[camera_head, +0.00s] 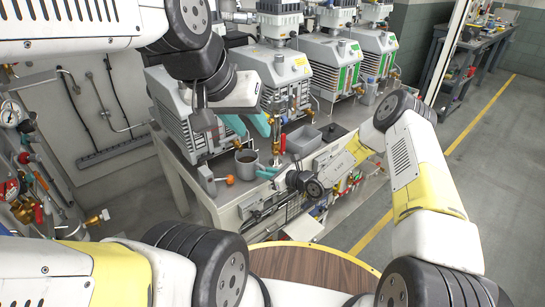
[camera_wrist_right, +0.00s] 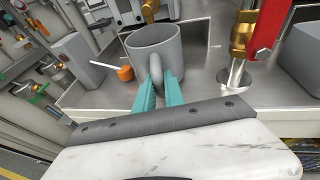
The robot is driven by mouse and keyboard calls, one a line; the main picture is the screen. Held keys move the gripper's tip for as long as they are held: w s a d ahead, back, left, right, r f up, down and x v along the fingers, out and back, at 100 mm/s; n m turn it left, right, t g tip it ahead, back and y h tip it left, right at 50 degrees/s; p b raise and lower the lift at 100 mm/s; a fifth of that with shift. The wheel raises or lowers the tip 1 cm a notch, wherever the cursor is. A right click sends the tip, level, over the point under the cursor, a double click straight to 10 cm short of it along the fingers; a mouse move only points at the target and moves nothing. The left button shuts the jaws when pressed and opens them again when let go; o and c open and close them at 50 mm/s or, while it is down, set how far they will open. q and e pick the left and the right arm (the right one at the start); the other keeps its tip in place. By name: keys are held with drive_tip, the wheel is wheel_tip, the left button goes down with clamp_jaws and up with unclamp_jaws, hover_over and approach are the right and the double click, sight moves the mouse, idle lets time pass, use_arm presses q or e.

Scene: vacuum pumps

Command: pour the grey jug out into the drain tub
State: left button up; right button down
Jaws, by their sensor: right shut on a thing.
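The grey jug (camera_head: 246,164) stands upright at the front of the bench; its inside looks dark in the head view. In the right wrist view the jug (camera_wrist_right: 152,50) has its handle towards me. My right gripper (camera_head: 267,172) is shut on that handle, its teal fingers (camera_wrist_right: 158,88) either side of it. The drain tub (camera_head: 303,141) is a shallow grey open box to the right of the jug; part of it shows in the right wrist view (camera_wrist_right: 306,42). My left gripper (camera_head: 248,123) is open and empty, above and behind the jug in the picture.
A brass valve with a red handle (camera_wrist_right: 264,28) stands between jug and tub. An orange-capped item (camera_head: 230,180) and a grey block (camera_head: 207,181) are left of the jug. Several vacuum pumps (camera_head: 275,72) line the back of the bench.

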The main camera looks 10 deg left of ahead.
drive_tip(key=shift+s+d, duration=0.3)
drive_tip(key=shift+s, duration=0.4)
drive_tip(key=shift+s+d, duration=0.25)
drive_tip(key=shift+s, duration=0.45)
drive_tip(key=shift+r, duration=0.2)
wheel_tip(320, 180, up, 8)
drive_tip(key=shift+f, duration=0.15)
idle(0.5)
drive_tip(key=shift+d, duration=0.1)
